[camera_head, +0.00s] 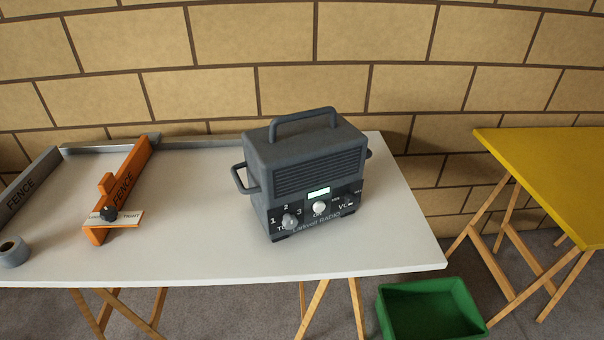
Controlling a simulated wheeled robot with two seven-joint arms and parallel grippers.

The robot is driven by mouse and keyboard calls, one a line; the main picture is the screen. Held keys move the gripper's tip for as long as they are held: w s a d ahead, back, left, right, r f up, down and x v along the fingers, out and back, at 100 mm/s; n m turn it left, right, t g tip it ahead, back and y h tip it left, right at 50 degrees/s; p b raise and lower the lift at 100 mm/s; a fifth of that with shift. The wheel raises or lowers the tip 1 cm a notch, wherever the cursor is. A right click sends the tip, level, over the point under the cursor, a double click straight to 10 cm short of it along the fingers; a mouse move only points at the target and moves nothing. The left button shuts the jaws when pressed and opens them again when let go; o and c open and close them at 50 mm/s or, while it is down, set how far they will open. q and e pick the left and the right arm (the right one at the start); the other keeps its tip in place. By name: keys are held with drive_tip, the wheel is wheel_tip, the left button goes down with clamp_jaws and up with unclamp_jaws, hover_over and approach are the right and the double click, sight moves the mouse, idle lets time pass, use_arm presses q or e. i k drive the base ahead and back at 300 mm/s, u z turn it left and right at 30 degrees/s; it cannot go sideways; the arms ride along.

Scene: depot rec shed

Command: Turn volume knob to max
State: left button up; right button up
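The front panel has a light tuning knob (290,221) under the numbers 1, 2 and 3, a small lit display (318,193), and a pale round button (319,207) marked ON. The volume knob (348,199) at the panel's right is dark and blends in beside the VOL lettering; its pointer setting is too small to tell. Neither of my grippers is in view.
The white table (210,250) has bare room in front of the radio. An orange fence (125,185) with a black knob, a grey fence and a grey cup-like piece (12,252) lie left. A yellow table (550,170) stands right; a green bin (430,310) is on the floor.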

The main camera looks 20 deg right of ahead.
sight(351, 199)
drive_tip(key=u, duration=1)
drive_tip(key=k, duration=0.85)
drive_tip(key=z, duration=1.1)
drive_tip(key=i, duration=0.5)
drive_tip(key=u, duration=0.1)
